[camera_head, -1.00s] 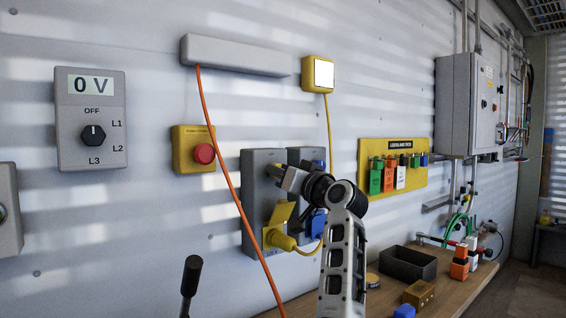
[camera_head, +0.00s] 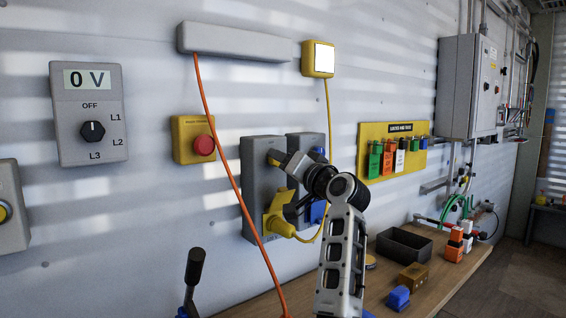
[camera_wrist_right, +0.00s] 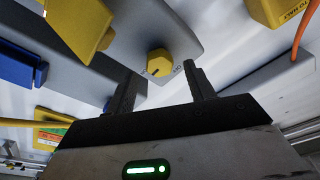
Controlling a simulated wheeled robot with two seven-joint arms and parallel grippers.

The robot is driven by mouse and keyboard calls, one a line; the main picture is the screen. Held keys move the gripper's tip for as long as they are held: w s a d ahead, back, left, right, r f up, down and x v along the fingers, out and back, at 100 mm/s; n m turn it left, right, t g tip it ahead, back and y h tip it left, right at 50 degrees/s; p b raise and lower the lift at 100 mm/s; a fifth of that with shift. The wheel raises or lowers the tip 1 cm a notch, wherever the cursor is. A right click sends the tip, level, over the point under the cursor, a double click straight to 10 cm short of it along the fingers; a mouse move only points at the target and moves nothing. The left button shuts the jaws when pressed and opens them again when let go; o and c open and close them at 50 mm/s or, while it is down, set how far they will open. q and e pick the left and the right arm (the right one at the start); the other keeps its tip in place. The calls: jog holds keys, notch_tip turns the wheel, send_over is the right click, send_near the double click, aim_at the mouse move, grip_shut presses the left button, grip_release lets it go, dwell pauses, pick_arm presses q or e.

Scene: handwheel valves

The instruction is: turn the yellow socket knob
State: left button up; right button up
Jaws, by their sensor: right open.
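The yellow socket knob (camera_head: 274,157) sits on the upper part of a grey socket box (camera_head: 255,185) on the wall. In the right wrist view the knob (camera_wrist_right: 159,62) shows a dark pointer mark and lies just beyond and between my fingertips. My right gripper (camera_wrist_right: 161,74) is open, with one finger to each side of the knob in that view; I see no clear contact. In the head view my right gripper (camera_head: 284,162) comes from the right and partly covers the knob. My left gripper is not in view.
A yellow plug (camera_head: 279,222) with an open yellow flap sits below the knob. An orange cable (camera_head: 222,150) hangs left of the socket box. A blue socket (camera_head: 316,210) is to the right. A red stop button (camera_head: 204,145) is left. A bench (camera_head: 450,268) holds a black bin (camera_head: 404,243).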

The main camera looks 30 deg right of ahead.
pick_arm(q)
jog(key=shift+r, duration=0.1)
pick_arm(e)
jog(key=s, duration=0.4)
jog(key=shift+s+d, duration=0.15)
jog(key=shift+s, duration=0.15)
pick_arm(q)
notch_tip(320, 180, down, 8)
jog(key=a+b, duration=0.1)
jog(key=b, duration=0.2)
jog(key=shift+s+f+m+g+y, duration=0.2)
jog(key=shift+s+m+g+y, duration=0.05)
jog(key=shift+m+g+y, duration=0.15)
pick_arm(e)
jog(key=s+f, duration=0.2)
jog(key=s, duration=1.3)
jog(key=shift+s, duration=0.4)
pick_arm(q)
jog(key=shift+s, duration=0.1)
